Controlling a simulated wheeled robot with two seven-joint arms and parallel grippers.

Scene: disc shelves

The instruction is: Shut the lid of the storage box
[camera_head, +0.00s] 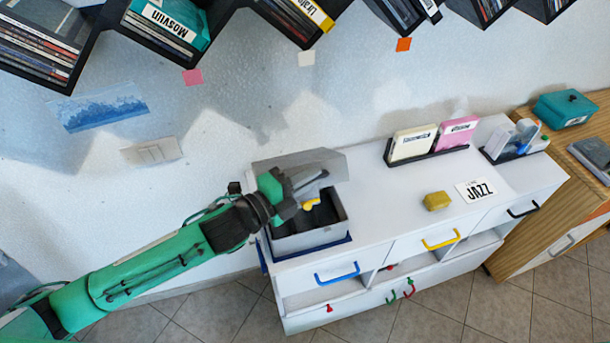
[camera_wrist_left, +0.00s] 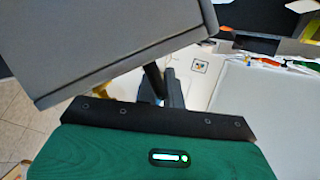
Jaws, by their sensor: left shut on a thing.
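The grey storage box (camera_head: 298,240) stands on the left end of the white cabinet. Its top is open and its inside looks dark. Its grey lid (camera_head: 333,161) is raised at the back, tilted above the box. In the left wrist view the lid (camera_wrist_left: 100,45) fills the upper left. My left gripper (camera_head: 312,182) is over the box at the lid, its fingers shut on the lid. The fingers partly hide the lid and the opening. A small yellow piece (camera_head: 311,204) shows just below the fingers. My right gripper is not in view.
The white cabinet top (camera_head: 385,205) is mostly clear right of the box. A yellow block (camera_head: 437,201), a JAZZ card (camera_head: 475,190) and a black rack (camera_head: 428,154) with cases stand there. Disc shelves (camera_head: 95,45) hang above on the wall. Drawers with coloured handles are below.

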